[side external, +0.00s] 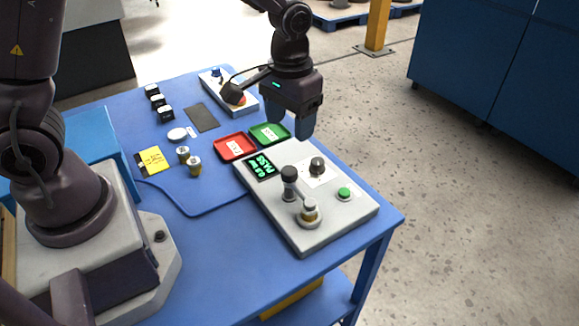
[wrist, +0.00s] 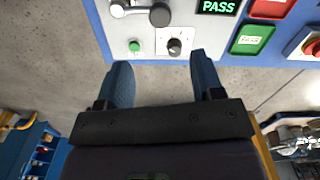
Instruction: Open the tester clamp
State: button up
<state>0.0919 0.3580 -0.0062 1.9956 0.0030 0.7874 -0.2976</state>
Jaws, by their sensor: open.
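The grey tester (side external: 300,235) lies on the right part of the blue table. Its clamp has a black-knobbed handle (side external: 289,175) beside a metal valve piece (side external: 309,210) at the front of the tester. In the wrist view the clamp's black knob (wrist: 160,15) shows at the top edge, with a metal arm running left from it. Whether the clamp grips the valve piece is hard to tell. The tester screen (wrist: 218,6) reads PASS in green. My gripper (side external: 300,132) is open and empty, above the tester's far side and apart from the clamp; its fingers (wrist: 161,75) frame bare floor.
The tester also bears a black dial (side external: 317,165) and a green button (side external: 344,194). A red tray (side external: 234,147) and green tray (side external: 268,134) sit behind it.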

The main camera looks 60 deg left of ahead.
aim_at(289, 170)
notch_tip(289, 170, down, 11)
jog(key=shift+f, duration=0.2)
jog(key=shift+c, duration=0.2)
grip_shut()
